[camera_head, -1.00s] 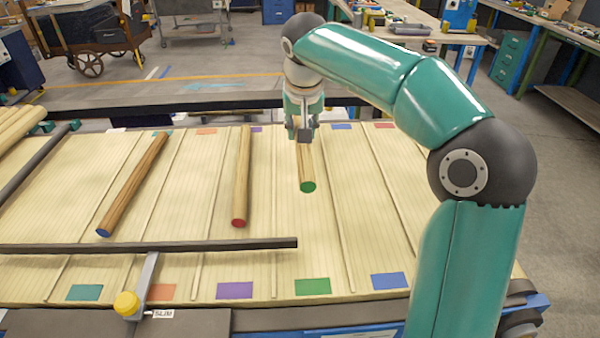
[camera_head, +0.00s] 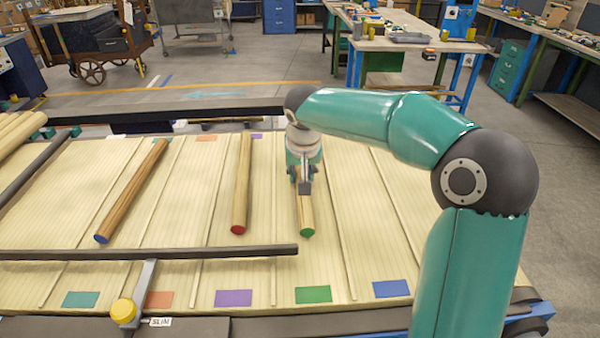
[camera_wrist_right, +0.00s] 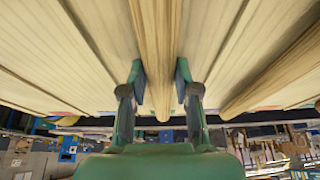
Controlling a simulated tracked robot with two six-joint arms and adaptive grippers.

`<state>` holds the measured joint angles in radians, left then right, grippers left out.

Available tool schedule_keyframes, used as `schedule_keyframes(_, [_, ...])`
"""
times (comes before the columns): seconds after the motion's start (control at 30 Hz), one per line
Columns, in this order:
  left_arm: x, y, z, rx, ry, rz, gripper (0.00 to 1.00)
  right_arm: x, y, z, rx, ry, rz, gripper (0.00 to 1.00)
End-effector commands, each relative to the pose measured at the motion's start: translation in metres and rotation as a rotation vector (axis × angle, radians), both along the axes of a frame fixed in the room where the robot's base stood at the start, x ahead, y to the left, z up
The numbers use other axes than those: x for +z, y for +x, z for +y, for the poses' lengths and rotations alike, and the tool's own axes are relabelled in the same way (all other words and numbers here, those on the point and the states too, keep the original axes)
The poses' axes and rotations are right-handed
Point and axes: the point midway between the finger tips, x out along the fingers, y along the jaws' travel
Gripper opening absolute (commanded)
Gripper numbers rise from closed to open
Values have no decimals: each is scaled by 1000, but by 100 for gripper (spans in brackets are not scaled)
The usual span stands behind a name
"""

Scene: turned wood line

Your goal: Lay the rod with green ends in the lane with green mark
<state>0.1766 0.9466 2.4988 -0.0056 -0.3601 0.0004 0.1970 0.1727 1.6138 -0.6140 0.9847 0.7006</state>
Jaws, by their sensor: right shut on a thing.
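The rod with the green end (camera_head: 306,215) is over the lane with the green mark (camera_head: 313,294), pointing toward the mark. My right gripper (camera_head: 304,188) is shut on this rod near its middle and hides its far part. In the right wrist view the rod (camera_wrist_right: 156,45) runs between the two fingers (camera_wrist_right: 160,88). I cannot tell whether the rod touches the lane floor or hangs just above it. My left gripper is not in view.
A rod with a red end (camera_head: 241,185) and a rod with a blue end (camera_head: 133,190) lie to the left. A dark bar (camera_head: 150,252) crosses the left lanes and ends just left of the green-ended rod. The lanes to the right are bare.

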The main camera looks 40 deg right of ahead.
Motion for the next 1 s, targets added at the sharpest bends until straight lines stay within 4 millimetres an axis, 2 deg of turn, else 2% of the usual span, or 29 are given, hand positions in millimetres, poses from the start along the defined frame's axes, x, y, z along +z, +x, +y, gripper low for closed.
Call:
schedule_keyframes(0.07, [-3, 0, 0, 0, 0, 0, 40, -3, 0, 0, 0, -1, -1, 0])
schedule_keyframes(0.1, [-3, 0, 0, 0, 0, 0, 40, -2, 0, 0, 0, 0, 0, 34])
schedule_keyframes(0.23, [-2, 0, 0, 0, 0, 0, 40, -2, 0, 0, 1, 0, 0, 56])
schedule_keyframes(0.67, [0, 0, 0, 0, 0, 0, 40, 4, 0, 1, 1, -1, -2, 56])
schedule_keyframes(0.77, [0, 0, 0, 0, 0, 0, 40, 15, -3, 5, 3, -1, -3, 56])
schedule_keyframes(1.0, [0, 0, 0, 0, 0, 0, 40, 59, -17, 16, 4, -1, -5, 56])
